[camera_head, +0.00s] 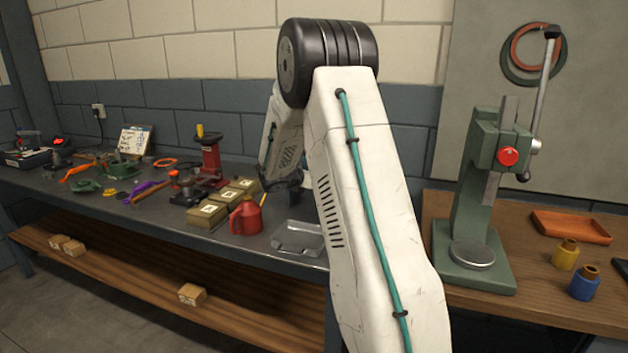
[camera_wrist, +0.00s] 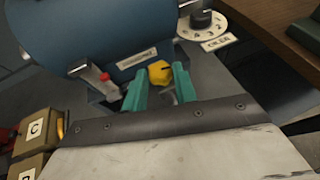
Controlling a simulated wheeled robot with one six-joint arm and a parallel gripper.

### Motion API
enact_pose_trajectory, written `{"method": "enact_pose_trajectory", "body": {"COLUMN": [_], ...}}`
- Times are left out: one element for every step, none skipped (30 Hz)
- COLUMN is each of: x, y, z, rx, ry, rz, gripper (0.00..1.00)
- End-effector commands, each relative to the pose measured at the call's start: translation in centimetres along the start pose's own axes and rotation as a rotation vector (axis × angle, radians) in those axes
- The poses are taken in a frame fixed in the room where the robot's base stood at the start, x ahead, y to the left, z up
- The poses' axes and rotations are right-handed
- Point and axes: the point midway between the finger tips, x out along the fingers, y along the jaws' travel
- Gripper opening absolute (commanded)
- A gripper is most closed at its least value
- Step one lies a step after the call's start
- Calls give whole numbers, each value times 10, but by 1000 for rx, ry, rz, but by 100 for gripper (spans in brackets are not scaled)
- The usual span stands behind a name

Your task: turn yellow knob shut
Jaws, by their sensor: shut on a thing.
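The yellow knob (camera_wrist: 160,71), with a short dark mark on its face, sits on the front of a blue casing (camera_wrist: 80,30) in the wrist view. My gripper (camera_wrist: 159,80) has its two teal fingers on either side of the knob, shut on it. The fingers hide parts of the knob's sides. In the head view, my white arm hides the knob and the blue casing, and the fingertips cannot be made out.
Beside the knob are a red-tipped lever (camera_wrist: 103,77) and a numbered dial (camera_wrist: 203,20). Boxes, one marked C (camera_wrist: 36,129), stand at lower left. In the head view, a red can (camera_head: 246,218) and a grey tray (camera_head: 298,239) are near my arm; a green press (camera_head: 478,200) stands right.

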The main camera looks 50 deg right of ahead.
Motion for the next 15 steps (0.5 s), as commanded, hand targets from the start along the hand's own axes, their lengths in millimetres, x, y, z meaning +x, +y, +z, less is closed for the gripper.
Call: {"method": "enact_pose_trajectory", "body": {"x": [0,0,0,0,0,0,0,0,0,0,0,0,1,1,1], "y": [0,1,1,1,2,2,3,4,5,5,6,6,7,8,9], "z": [0,0,-1,-1,0,0,0,0,-1,-1,-1,-1,0,-1,0], "rx": [2,4,7,10,14,21,26,33,42,48,57,69,79,88,101], "ry": [0,0,1,1,0,0,0,0,0,0,1,1,0,1,1], "rz": [-5,-9,-18,-25,-35,-50,-62,-78,-99,-118,-137,-166,-188,-211,-243], "gripper": [6,6,6,6,6,6,6,6,6,6,6,6,6,6,6]}}
